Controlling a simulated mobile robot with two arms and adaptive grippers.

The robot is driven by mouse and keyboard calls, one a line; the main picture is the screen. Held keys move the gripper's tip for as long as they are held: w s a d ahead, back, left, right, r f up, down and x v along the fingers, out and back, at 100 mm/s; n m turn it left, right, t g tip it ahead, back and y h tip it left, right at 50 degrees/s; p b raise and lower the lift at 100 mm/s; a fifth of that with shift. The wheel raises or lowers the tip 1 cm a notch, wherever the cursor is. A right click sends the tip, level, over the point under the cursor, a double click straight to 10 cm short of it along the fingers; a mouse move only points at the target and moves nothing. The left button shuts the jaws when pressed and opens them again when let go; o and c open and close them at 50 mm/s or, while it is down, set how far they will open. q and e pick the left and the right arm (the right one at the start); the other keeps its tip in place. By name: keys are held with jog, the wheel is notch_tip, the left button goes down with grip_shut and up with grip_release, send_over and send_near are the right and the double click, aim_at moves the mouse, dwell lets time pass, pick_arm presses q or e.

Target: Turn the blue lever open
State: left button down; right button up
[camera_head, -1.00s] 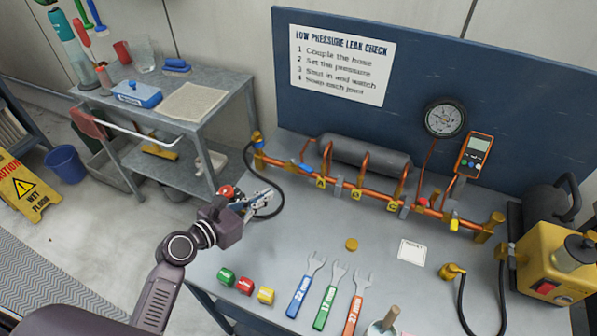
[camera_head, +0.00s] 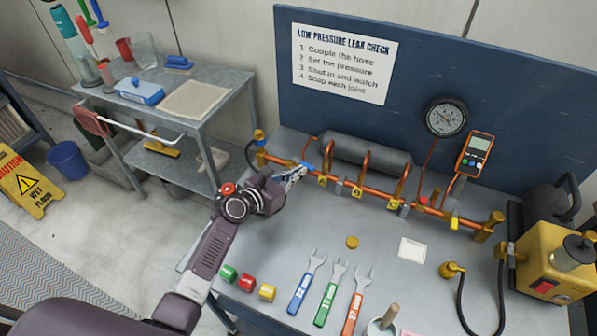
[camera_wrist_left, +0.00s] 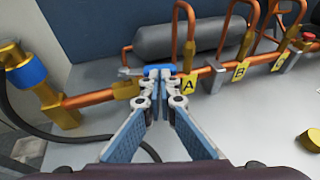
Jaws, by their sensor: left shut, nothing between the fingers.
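The blue lever (camera_head: 307,166) sits on the copper pipe (camera_head: 340,184), left of the tag marked A. In the left wrist view the lever (camera_wrist_left: 158,70) lies roughly along the pipe, just beyond my fingertips. My left gripper (camera_head: 299,172) is shut and empty, with its tips right at the lever. It also shows in the left wrist view (camera_wrist_left: 160,84), where the fingertips partly cover the lever. I cannot tell whether they touch it. My right gripper is not in view.
A grey cylinder (camera_head: 365,156) lies behind the pipe, and a black hose (camera_head: 250,158) hangs at its left end. Wrenches (camera_head: 328,298) and coloured caps (camera_head: 247,284) lie at the bench front. A yellow pump (camera_head: 552,265) stands at right. The middle of the bench is mostly clear.

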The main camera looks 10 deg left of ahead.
pick_arm(q)
jog(key=shift+w+d+r+p, duration=0.2)
jog(key=shift+d+p, duration=0.2)
jog(key=shift+p, duration=0.1)
jog(key=shift+w+d+f, duration=0.15)
jog(key=shift+w+d, duration=0.1)
jog(key=shift+d, duration=0.1)
jog(key=shift+a, duration=0.2)
